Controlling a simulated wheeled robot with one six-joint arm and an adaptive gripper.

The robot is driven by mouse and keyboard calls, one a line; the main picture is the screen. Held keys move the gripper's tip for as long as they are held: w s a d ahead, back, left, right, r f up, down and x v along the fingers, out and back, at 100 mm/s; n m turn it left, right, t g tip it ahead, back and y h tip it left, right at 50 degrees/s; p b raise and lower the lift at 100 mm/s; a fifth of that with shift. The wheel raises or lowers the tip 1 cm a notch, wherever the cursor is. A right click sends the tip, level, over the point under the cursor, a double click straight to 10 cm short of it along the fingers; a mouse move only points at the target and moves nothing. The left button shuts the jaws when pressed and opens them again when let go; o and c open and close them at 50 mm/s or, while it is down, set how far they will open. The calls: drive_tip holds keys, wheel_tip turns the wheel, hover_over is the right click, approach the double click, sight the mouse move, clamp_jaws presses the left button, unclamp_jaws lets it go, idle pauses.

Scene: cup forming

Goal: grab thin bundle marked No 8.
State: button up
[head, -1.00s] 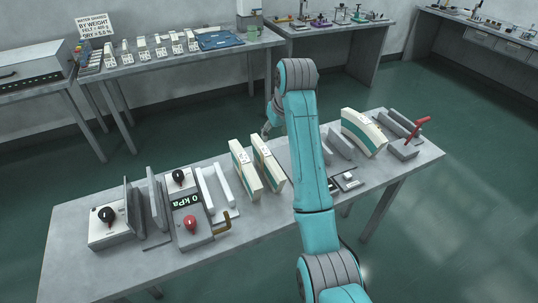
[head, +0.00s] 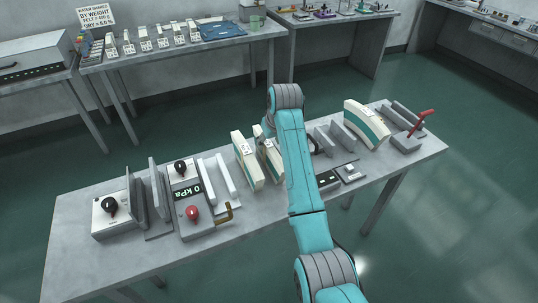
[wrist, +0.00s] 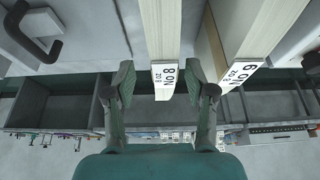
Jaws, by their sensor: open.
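The thin bundle marked No 8 (wrist: 164,45) is a pale layered slab with a white end label in the wrist view. My gripper (wrist: 160,80) is open, with one finger on each side of its labelled end and a visible gap at each side. The bundle marked No 9 (wrist: 240,60) stands just to its right. In the head view two upright cream bundles with green bands stand side by side, the left one (head: 246,163) and the right one (head: 271,165). My gripper is at their far end, partly hidden by the arm; their numbers are too small to read there.
A pressure unit (head: 190,212) with a red knob and grey plates stands left of the bundles. Grey blocks and a curved cream-and-green piece (head: 366,125) stand to the right. A dark handle (wrist: 35,35) shows at the wrist view's upper left. The table's front left is clear.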

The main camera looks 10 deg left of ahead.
clamp_jaws()
idle(0.4)
